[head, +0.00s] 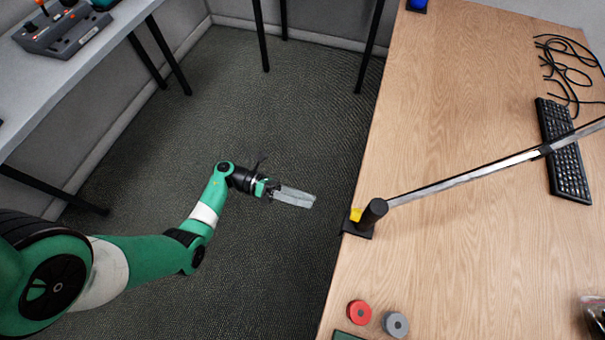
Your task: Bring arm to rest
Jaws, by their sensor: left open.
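My left arm, green and white, comes in from the lower left in the head view and reaches out over the carpet. Its gripper (295,198) is open and empty, over the floor to the left of the wooden table (440,130). The fingertips point right toward the table edge and are apart from it. My right gripper is not in view.
A metal arm (465,178) on a black clamp with a yellow part stands at the table's left edge. A black keyboard (563,150), a cable (568,65), a red roll (359,312) and a grey roll (395,324) lie on the table. A grey desk (75,75) is upper left.

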